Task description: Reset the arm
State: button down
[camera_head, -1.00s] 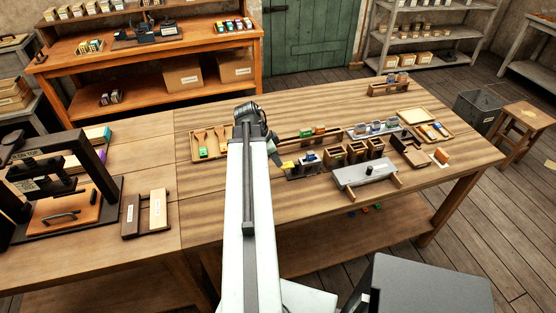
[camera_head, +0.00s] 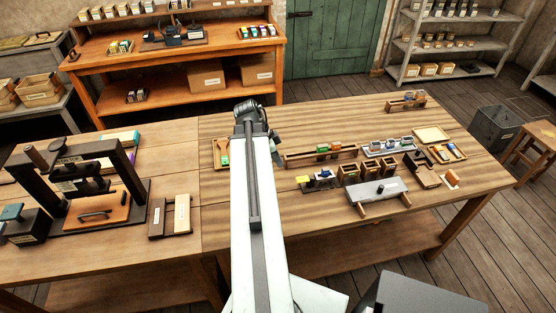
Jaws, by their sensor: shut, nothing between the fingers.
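My arm stretches forward from the bottom middle over the workbench (camera_head: 330,207). Its dark wrist is at the far end. My gripper (camera_head: 277,152) is a small dark shape below and right of the wrist, partly hidden by the arm. It is shut, and nothing shows in it. It is left of a dark stand with a yellow piece (camera_head: 303,179) and appears apart from it.
Small wooden boxes (camera_head: 372,172), a grey board (camera_head: 376,193) and trays (camera_head: 431,135) fill the right side. Bare wood lies in front.

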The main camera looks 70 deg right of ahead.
dwell(0.4)
jog(key=w+a+f+n+t+b, duration=0.1)
jog(key=w+a+f+n, duration=0.15)
jog(key=w+a, duration=0.85)
jog(key=w+a+f+n+t+b, duration=0.15)
jog(key=w+a+n, duration=0.25)
jog(key=w+a, duration=0.75)
jog(key=w+a+n+y, duration=0.1)
jog(key=w+a+n, duration=0.2)
jog(key=a+n, duration=0.4)
jog(key=w+a+f+n+t+y+b, duration=0.1)
jog(key=w+a+n, duration=0.2)
jog(key=a+n, duration=0.5)
jog(key=w+a+f+n+b, duration=0.1)
jog(key=w+a+n, duration=0.3)
jog(key=a, duration=1.1)
jog(key=n, duration=0.3)
jog(key=shift+a+y, duration=0.35)
jog(key=shift+y, duration=0.05)
jog(key=shift+f, duration=0.1)
